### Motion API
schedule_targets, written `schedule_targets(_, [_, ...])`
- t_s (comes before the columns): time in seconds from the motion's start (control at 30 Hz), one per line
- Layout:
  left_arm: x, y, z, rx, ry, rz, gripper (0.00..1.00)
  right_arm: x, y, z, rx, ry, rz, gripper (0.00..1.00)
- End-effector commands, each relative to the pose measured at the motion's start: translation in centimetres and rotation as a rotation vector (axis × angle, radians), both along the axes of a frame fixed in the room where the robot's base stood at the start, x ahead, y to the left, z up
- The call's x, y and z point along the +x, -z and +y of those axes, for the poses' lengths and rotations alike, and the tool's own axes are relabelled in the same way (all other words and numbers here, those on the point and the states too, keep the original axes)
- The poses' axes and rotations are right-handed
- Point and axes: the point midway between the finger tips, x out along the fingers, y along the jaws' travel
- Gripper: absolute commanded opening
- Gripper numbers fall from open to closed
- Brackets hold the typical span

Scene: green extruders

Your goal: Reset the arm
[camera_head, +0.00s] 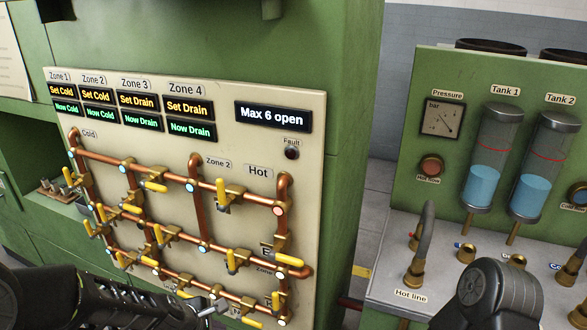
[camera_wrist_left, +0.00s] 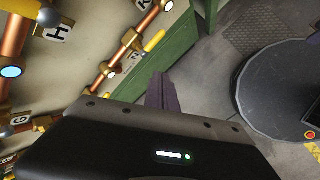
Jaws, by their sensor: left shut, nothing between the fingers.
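My left arm comes in from the lower left in the head view, and my left gripper (camera_head: 210,306) is in front of the lower part of the pipe panel (camera_head: 240,85). In the left wrist view the left gripper (camera_wrist_left: 160,92) is shut, with nothing between its fingers. Yellow valve handles and copper pipes (camera_wrist_left: 105,68) show close beyond it there. I cannot tell whether it touches any of them. My left arm hides part of the panel's lower edge. A dark link of my right arm shows at the lower right of the head view; its gripper is out of view.
The panel's displays (camera_head: 188,128) read Set Cold, Set Cold, Set Drain, Set Drain, with matching Now lines. The Fault lamp (camera_head: 292,153) looks dark. A green tank unit (camera_head: 440,75) with a hose (camera_head: 424,240) stands at right. Floor shows between the two units.

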Motion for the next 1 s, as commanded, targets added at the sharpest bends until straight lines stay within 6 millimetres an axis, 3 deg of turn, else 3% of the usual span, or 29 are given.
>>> schedule_targets(0.03, [-1.2, 2.6, -0.3, 0.127, 0.191, -0.012, 0.00, 0.0, 0.2, 0.0, 0.000, 0.000, 0.000, 0.36])
schedule_targets(0.17, [-5.4, 9.7, -2.3, 0.430, 0.807, -0.064, 0.00, 0.0, 0.5, 0.0, 0.002, -0.001, -0.002, 0.36])
schedule_targets(0.23, [-9.0, 13.7, -4.4, 0.512, 1.139, -0.102, 0.00, 0.1, 0.7, 0.1, 0.002, -0.001, -0.003, 0.36])
schedule_targets(0.3, [-12.6, 16.7, -6.5, 0.517, 1.356, -0.137, 0.00, 0.1, 0.8, 0.1, 0.002, -0.001, -0.004, 0.36])
schedule_targets(0.4, [-17.3, 19.4, -8.9, 0.442, 1.489, -0.144, 0.00, 0.1, 1.0, 0.1, 0.003, -0.001, -0.004, 0.36])
schedule_targets(0.5, [-20.7, 20.9, -10.2, 0.358, 1.517, -0.113, 0.00, 0.1, 1.1, 0.1, 0.003, -0.001, -0.004, 0.36])
schedule_targets(0.6, [-22.4, 21.8, -10.5, 0.315, 1.514, -0.085, 0.00, 0.1, 1.2, 0.1, 0.003, 0.000, -0.005, 0.36])
schedule_targets(1.0, [-22.5, 21.9, -10.2, 0.309, 1.503, -0.074, 0.00, 0.1, 1.2, 0.1, 0.003, 0.000, -0.005, 0.36])
